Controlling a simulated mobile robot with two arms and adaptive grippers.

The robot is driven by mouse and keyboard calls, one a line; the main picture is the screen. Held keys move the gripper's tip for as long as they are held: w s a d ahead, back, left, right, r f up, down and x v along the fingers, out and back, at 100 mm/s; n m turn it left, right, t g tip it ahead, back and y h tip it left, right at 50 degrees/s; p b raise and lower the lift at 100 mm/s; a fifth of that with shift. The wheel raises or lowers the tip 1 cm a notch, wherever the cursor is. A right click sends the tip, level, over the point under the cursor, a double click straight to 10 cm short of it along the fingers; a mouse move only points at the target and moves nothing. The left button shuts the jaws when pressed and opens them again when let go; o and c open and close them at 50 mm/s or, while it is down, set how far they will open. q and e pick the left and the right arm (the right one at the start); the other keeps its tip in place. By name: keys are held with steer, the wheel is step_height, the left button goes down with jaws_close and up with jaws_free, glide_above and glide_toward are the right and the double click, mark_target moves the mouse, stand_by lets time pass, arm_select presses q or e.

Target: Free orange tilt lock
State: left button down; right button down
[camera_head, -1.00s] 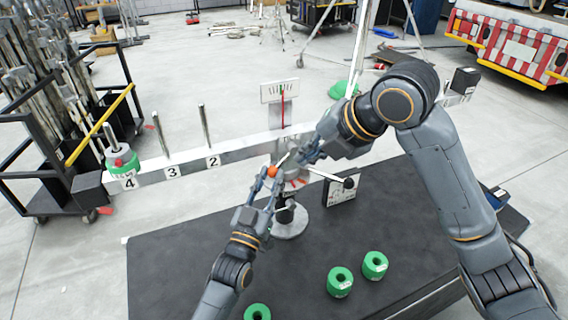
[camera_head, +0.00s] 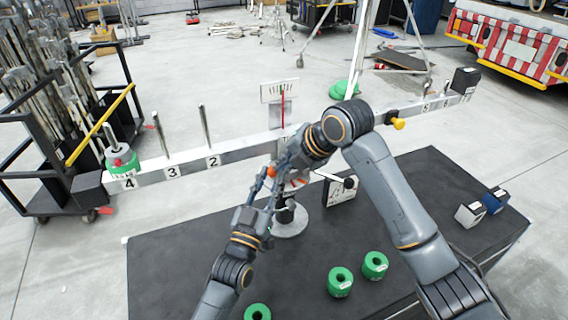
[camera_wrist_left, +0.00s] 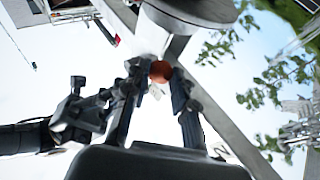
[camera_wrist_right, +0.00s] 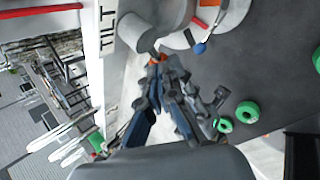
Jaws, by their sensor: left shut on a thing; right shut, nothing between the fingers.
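The orange tilt lock knob (camera_head: 272,172) is at the middle of the balance, below the long white beam (camera_head: 240,150). My left gripper (camera_head: 268,176) is shut on this knob; the left wrist view shows the orange ball (camera_wrist_left: 160,71) between the fingertips. My right gripper (camera_head: 281,168) is shut and empty, just to the right of the knob.
A green weight (camera_head: 122,161) sits on the beam's left post. A yellow knob (camera_head: 398,123) shows on the right half. Green weights (camera_head: 340,281) and two small boxes (camera_head: 470,214) are on the black table (camera_head: 180,270). The table's left part is clear.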

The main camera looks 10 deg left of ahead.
arm_select(q)
steer(key=shift+s+d+r, duration=0.1)
steer(key=shift+r, duration=0.1)
stand_by(0.4)
